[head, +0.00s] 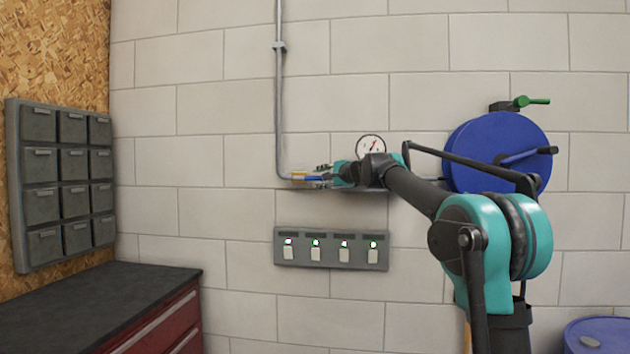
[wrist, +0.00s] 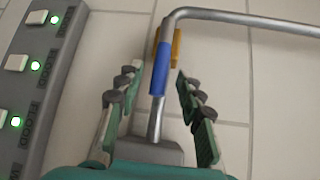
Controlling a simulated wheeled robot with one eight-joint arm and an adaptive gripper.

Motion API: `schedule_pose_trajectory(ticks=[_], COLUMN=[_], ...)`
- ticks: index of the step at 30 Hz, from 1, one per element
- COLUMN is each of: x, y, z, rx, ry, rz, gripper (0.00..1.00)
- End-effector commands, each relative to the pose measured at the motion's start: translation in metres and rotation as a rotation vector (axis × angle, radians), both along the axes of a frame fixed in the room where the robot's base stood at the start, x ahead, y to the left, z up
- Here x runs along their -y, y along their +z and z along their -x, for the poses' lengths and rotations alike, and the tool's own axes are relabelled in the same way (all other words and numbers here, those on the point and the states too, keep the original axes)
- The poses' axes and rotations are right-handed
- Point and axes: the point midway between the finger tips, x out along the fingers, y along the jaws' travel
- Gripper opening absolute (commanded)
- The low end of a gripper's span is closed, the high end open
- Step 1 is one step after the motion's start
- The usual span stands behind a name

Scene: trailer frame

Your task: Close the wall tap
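A grey pipe (head: 280,110) comes down the wall and bends right. A blue lever-like piece (wrist: 161,70) lies along its lower run, with an orange-yellow piece (wrist: 176,43) beside it near the bend. They show small in the head view as blue (head: 314,178) and yellow (head: 299,174). My gripper (wrist: 157,82) is open, its fingers on either side of the pipe and blue piece, with visible gaps. A green lever (head: 533,101) sticks out right from a dark fitting above a blue reel. I cannot tell which lever is the wall tap.
A round gauge (head: 371,145) is above my wrist. Below is a grey switch panel (head: 331,249) with green lights, at the left edge of the wrist view. The blue reel (head: 500,150) is right; a bin rack (head: 62,185) and red cabinet (head: 160,325) are left.

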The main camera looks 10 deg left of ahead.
Motion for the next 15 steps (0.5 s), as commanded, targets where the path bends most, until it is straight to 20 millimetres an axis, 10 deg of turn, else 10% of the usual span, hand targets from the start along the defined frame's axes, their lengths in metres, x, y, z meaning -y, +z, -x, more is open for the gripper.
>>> schedule_pose_trajectory(ticks=[15], x=[-0.021], y=[-0.005], z=[-0.022], rx=[0.000], ry=[-0.001], rz=[0.000], gripper=[0.37])
